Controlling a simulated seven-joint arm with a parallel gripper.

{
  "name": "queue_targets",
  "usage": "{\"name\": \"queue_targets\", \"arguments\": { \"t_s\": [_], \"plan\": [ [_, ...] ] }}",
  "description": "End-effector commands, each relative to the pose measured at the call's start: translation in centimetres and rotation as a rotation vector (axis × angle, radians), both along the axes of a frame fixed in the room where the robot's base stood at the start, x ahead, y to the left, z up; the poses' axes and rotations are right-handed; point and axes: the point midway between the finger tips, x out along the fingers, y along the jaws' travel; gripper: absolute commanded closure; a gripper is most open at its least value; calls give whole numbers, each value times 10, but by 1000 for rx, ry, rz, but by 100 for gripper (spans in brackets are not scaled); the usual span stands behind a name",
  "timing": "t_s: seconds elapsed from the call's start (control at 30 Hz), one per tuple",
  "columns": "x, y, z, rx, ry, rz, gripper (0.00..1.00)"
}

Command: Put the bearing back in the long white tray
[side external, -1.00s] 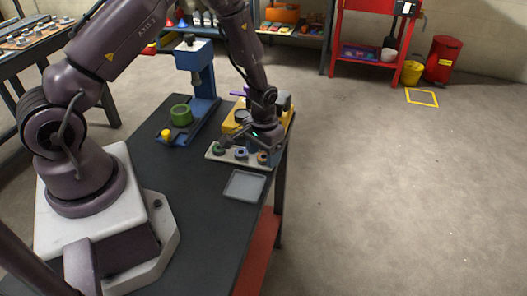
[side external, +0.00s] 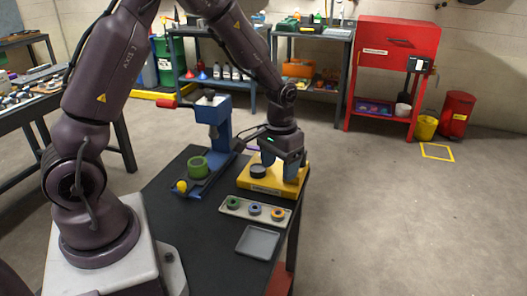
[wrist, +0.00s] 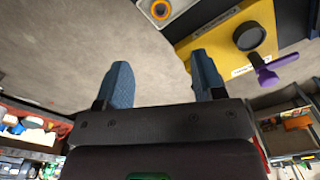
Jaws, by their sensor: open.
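The long white tray (side external: 229,210) lies on the dark bench, with a green ring (side external: 233,202), a blue-centred ring (side external: 255,208) and an orange-centred ring (side external: 278,214) in a row in it. I cannot tell which round part is the bearing. The orange ring (wrist: 160,10) also shows at the tray's end in the wrist view. My gripper (side external: 279,168) has its blue fingers apart, with nothing visible between them. It is by the yellow block (side external: 262,184), behind the tray. In the wrist view, my gripper (wrist: 163,78) has floor between its fingers.
A black round part (side external: 258,171) is on the yellow block, with a purple handle (wrist: 277,73) beside it. A blue press (side external: 213,135) and large green ring (side external: 197,167) stand left. A grey square tray (side external: 257,241) lies in front. Bare bench is left of the trays.

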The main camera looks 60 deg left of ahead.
Motion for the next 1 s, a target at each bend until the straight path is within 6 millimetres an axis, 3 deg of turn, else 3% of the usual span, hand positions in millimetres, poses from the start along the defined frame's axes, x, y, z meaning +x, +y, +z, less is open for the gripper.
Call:
{"name": "queue_targets", "arguments": {
  "t_s": [0.13,0.23,0.4,0.5,0.73,1.0],
  "plan": [
    [-9,-11,47,9,-67,-35,37],
    [-27,-23,90,18,-134,-73,37],
    [-71,-43,150,33,-250,-139,37],
    [-102,-53,175,43,-318,-179,37],
    [-159,-66,200,60,-440,-246,37],
    [-178,-70,203,67,-479,-270,37]
  ]
}}
